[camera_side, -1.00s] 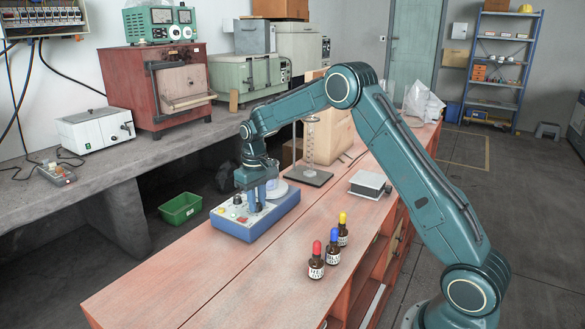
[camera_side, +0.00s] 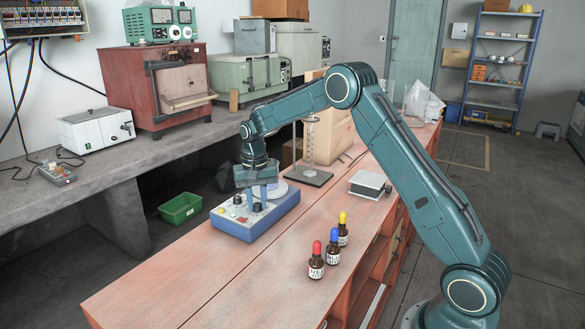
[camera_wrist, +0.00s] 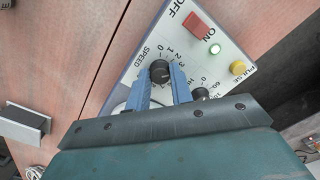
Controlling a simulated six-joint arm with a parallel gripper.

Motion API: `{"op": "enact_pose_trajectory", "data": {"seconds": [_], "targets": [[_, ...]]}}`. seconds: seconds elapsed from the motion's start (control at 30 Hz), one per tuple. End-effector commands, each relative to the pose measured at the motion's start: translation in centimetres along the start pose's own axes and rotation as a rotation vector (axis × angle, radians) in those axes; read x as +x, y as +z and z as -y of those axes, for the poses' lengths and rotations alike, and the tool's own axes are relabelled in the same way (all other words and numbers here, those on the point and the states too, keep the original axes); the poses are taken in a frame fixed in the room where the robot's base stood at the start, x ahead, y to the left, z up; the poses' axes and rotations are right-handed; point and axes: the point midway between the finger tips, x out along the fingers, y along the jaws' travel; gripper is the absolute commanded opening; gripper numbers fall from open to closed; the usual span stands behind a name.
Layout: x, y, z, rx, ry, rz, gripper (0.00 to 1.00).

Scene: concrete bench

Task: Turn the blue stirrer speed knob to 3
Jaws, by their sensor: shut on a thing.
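The blue stirrer (camera_side: 268,226) stands on the red bench, with a pale sloped control panel and a light round plate behind my gripper. In the wrist view its black speed knob (camera_wrist: 160,71) sits on the panel beside the word SPEED, with scale figures such as 1, 2 and 3 around it. The knob's exact setting is too small to read. My gripper (camera_wrist: 162,76) has its two blue fingers on either side of this knob and is shut on it. In the side view my gripper (camera_side: 257,194) points down at the panel, and the fingers partly hide the knobs.
Several dropper bottles (camera_side: 333,252) stand at the right. The bench's near end is clear.

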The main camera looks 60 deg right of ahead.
Motion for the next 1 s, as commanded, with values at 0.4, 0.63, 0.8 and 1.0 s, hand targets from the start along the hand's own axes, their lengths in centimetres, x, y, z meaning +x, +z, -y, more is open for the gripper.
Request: {"op": "enact_pose_trajectory", "data": {"seconds": [0.4,0.63,0.8,1.0], "targets": [[-0.1,-0.1,0.0,0.000,-0.002,-0.004,0.44],[-0.1,0.0,0.0,0.000,-0.001,-0.002,0.44],[-0.3,0.0,0.0,-0.001,-0.001,-0.001,0.44],[-1.7,-0.1,0.0,-0.001,-0.002,-0.004,0.44]]}}
